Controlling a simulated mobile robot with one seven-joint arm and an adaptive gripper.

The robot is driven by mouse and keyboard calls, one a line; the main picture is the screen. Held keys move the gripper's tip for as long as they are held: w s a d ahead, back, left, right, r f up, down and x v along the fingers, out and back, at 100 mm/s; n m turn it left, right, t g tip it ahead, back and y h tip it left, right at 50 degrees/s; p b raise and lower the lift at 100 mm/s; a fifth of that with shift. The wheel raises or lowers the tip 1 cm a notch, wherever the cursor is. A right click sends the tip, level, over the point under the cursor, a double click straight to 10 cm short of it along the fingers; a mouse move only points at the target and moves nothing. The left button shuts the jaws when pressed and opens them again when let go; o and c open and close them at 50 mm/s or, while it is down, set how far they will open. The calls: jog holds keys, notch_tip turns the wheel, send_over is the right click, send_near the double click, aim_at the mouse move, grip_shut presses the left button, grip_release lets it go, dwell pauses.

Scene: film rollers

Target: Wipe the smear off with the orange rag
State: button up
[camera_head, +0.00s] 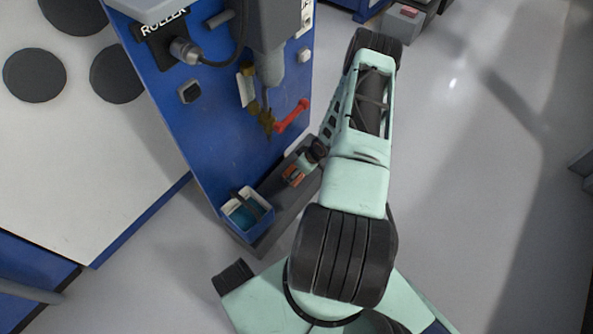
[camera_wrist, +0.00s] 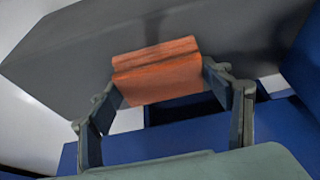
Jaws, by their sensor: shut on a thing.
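The orange rag (camera_wrist: 155,56) is a folded block between the two fingertips of my gripper (camera_wrist: 162,84) in the wrist view. My gripper is shut on it, with a finger against each end. In the head view the rag (camera_head: 294,176) is small and partly hidden by my gripper (camera_head: 302,166). There it shows over the dark grey ledge (camera_head: 268,232) at the foot of the blue panel (camera_head: 225,135). I cannot tell whether the rag touches the ledge. I cannot make out a smear in either view.
A blue and white bin (camera_head: 235,219) stands at the ledge's near end. A red lever (camera_head: 293,117) and a dark connector (camera_head: 185,50) stick out from the panel above. Open grey floor (camera_head: 480,200) lies to the right of my arm.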

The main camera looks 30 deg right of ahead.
jog(key=shift+s+d+r+p, duration=0.1)
jog(key=shift+d+r+p, duration=0.05)
jog(key=shift+r+p, duration=2.35)
jog(key=shift+r+b, duration=0.4)
jog(key=shift+b, duration=0.05)
jog(key=shift+r+p, duration=0.95)
jog(key=shift+r, duration=0.6)
jog(key=shift+f, duration=0.1)
